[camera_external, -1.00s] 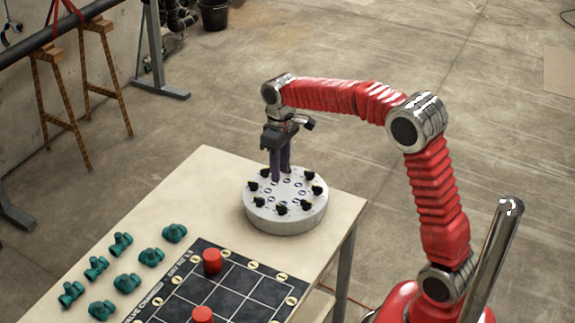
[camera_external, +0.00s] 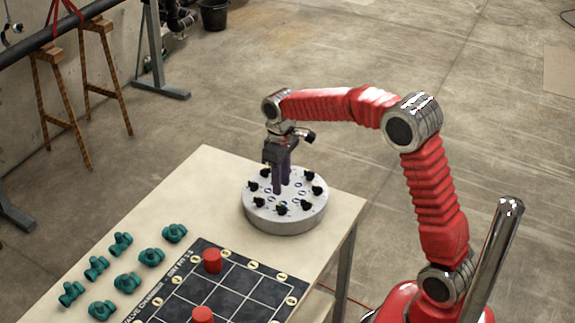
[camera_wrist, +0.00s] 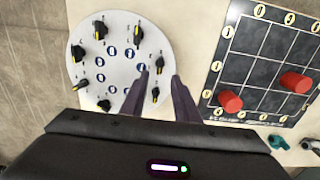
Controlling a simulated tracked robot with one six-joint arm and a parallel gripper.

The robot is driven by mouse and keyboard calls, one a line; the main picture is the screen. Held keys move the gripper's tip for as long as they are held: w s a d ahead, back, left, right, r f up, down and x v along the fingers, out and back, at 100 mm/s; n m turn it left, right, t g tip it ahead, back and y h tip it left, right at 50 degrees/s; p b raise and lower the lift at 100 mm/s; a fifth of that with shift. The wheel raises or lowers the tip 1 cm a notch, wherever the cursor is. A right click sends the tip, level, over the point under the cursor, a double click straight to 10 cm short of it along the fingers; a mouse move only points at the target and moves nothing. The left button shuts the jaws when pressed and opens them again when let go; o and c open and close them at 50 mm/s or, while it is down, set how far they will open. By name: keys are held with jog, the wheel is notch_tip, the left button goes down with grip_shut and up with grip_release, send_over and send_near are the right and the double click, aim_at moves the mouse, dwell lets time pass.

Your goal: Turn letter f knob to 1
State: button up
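A round white panel (camera_external: 290,219) stands on the table, with several black knobs around its rim. In the wrist view the panel (camera_wrist: 122,25) shows knobs with yellow marks and blue ringed labels; the letters are too small to tell which is f. My gripper (camera_external: 282,188) points down over the panel, its purple fingers low near its top. In the wrist view my gripper (camera_wrist: 160,74) is open, the fingers apart. One knob (camera_wrist: 159,63) shows between the fingertips and another (camera_wrist: 155,92) lies between the fingers in the picture. I cannot tell whether the fingers touch either.
A dark grid board (camera_external: 240,286) with red cylinders (camera_external: 212,261) lies in front of the panel on the table (camera_external: 200,185). Several teal valves (camera_external: 127,282) lie to the left. The table's right edge is close to the panel.

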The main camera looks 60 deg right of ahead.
aim_at(281, 206)
notch_tip(281, 206, down, 9)
jog(key=shift+r, duration=0.2)
jog(key=shift+c, duration=0.5)
grip_shut()
